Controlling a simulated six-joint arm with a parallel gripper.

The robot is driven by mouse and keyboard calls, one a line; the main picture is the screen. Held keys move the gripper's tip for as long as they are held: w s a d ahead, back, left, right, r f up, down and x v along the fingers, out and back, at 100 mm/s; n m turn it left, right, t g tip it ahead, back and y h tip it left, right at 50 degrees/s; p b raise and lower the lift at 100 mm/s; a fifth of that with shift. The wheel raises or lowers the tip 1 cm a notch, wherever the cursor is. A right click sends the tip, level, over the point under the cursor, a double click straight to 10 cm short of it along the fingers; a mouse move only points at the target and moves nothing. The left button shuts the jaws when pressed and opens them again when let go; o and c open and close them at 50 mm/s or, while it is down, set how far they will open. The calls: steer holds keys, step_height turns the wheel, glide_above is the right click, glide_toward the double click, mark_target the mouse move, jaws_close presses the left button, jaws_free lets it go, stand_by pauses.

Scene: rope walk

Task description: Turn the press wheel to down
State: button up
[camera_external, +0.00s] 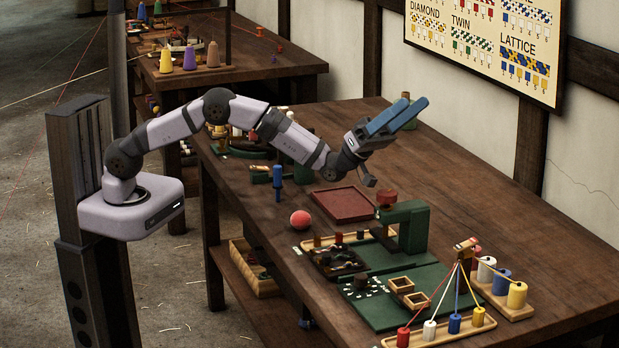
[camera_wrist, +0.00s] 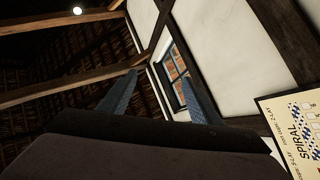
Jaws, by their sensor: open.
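A green press (camera_external: 416,226) with a C-shaped frame stands on the workbench, right of the middle in the external view. A small red wheel (camera_external: 387,197) sits on top of its arm. I cannot tell the wheel's setting at this size. My gripper (camera_external: 413,108) is raised well above the bench, behind and above the press in the picture, its blue fingers pointing up and to the right. It is open, with nothing between the fingers. In the wrist view the fingers (camera_wrist: 147,74) stand apart against the roof and wall, and the press is out of that view.
Near the press are a dark red tray (camera_external: 344,204), a red ball (camera_external: 300,220), a blue-handled tool (camera_external: 277,182), a green board (camera_external: 385,310) with wooden frames, and a rack of coloured spools (camera_external: 510,300). A pattern chart (camera_external: 490,50) hangs on the wall. Bare bench lies right of the press.

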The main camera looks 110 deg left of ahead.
step_height(320, 180, down, 4)
steer(key=w+n+g+y+p, duration=0.1)
steer(key=n+g+y, duration=0.1)
steer(key=n+y, duration=0.45)
steer(key=g+y+p, duration=0.1)
steer(key=g+y, duration=0.3)
steer(key=y, duration=0.2)
glide_above(402, 207)
steer(key=d, duration=0.3)
step_height(402, 207, down, 6)
steer(key=s+d+f+g+y+p, duration=0.1)
steer(key=s+f+g, duration=0.2)
steer(key=f, duration=0.3)
steer(key=s+f+g+p, duration=0.1)
steer(key=s+f+g, duration=0.2)
steer(key=f, duration=0.2)
steer(key=shift+m, duration=0.25)
steer(key=shift+p+x, duration=0.9)
steer(key=shift+x, duration=2.75)
steer(key=shift+d+f, duration=0.1)
steer(key=shift+f, duration=0.05)
steer(key=c, duration=1.1)
steer(key=shift+o, duration=0.2)
